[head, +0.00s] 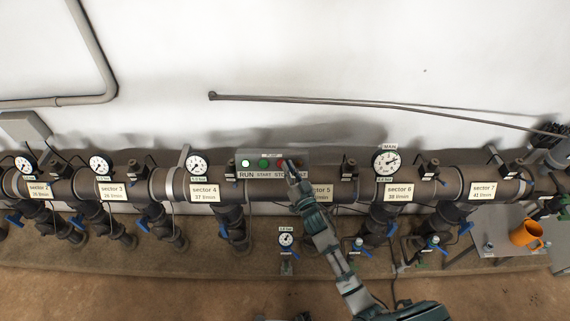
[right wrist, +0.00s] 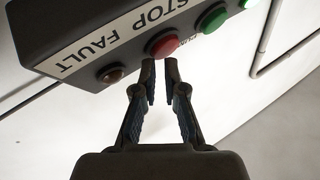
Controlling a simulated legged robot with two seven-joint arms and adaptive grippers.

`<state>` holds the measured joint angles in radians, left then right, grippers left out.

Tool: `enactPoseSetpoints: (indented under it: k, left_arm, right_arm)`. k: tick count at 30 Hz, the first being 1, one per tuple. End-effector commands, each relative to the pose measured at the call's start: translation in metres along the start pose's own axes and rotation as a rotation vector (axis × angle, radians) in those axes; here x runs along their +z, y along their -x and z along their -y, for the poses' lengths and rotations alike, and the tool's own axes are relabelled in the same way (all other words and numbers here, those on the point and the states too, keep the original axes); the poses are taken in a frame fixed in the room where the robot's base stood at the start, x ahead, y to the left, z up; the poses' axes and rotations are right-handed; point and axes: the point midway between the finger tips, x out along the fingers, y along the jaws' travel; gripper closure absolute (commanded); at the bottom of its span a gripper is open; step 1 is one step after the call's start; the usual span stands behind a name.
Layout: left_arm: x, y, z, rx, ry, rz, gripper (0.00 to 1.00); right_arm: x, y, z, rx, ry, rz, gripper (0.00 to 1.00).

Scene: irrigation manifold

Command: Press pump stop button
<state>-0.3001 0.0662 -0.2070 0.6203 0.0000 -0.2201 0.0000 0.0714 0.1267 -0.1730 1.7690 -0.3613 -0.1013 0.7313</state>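The grey control box (head: 300,156) sits above the pipe in the middle of the head view, with RUN, START and STOP labels. Its red stop button (right wrist: 162,43) shows clearly in the right wrist view, between a green button (right wrist: 211,18) and a dark fault lamp (right wrist: 112,75). My right gripper (right wrist: 160,66) holds nothing; its fingers are drawn together with only a narrow gap at the tips. The tips are close to the red button, just below it in the wrist view; I cannot tell whether they touch. In the head view my right gripper (head: 292,168) partly covers the box's STOP end. My left gripper is not in view.
The large pipe (head: 262,190) runs across the view with gauges, sector labels and blue-handled valves. A main gauge (head: 386,162) stands right of the box. An orange mug (head: 526,234) is on a grey table at far right. The white wall above is mostly clear.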

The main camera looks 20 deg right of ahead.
Motion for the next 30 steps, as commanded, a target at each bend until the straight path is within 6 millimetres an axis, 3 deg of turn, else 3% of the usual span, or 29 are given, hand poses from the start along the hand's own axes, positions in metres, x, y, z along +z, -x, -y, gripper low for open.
enactPoseSetpoints:
  k: [2, 12, 24, 30]
  left_arm:
    - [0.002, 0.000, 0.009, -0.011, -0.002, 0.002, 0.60]
    - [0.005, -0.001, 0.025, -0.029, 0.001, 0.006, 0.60]
    - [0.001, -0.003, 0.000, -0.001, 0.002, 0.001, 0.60]
    - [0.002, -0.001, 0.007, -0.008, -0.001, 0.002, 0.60]
  right_arm:
    - [0.000, -0.001, 0.007, -0.012, -0.006, -0.004, 1.00]
    - [0.001, -0.002, -0.007, -0.009, -0.013, -0.006, 1.00]
    - [0.003, -0.004, -0.004, -0.009, -0.010, -0.004, 1.00]
    - [0.003, -0.004, 0.002, -0.010, -0.008, -0.003, 1.00]
